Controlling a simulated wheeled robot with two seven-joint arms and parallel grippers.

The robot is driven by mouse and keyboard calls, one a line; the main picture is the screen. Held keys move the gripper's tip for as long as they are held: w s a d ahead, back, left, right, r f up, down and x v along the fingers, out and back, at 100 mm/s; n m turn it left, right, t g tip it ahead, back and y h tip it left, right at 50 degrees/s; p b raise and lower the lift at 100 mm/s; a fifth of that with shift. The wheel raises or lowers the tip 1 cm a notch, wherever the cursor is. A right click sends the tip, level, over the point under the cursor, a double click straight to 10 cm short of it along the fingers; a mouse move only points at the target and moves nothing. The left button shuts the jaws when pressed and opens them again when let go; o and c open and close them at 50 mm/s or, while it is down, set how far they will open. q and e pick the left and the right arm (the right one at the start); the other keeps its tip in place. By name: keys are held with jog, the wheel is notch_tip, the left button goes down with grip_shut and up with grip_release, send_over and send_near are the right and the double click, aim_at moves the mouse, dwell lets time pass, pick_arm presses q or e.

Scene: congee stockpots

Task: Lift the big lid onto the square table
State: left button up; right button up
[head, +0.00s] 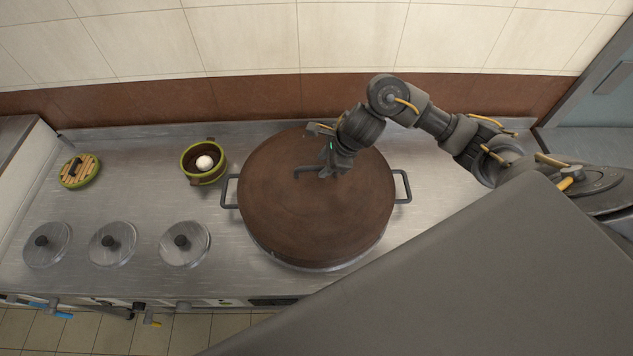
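The big lid (310,215) is round and brown and lies flat on a wide stockpot, whose two side handles (229,191) show at its left and right. A dark bar handle (306,170) stands on the lid a little above its middle. My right gripper (328,170) reaches over the lid from the right and is at the right part of this handle. The wrist hides the fingertips, so I cannot tell whether they are shut on the handle. My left gripper is not in view. I cannot make out the square table.
The pot is set in a steel counter (140,180). To the left are a green-rimmed bowl with a white ball (205,163), a green and wooden round piece (79,171) and three small steel lids (112,243). A tiled wall closes the back. A large grey surface hides the lower right.

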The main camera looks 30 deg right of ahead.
aim_at(319, 167)
jog(key=shift+p+x, duration=0.3)
jog(key=shift+x, duration=1.7)
grip_shut()
jog(key=shift+w+r, duration=0.1)
jog(key=shift+r, duration=0.05)
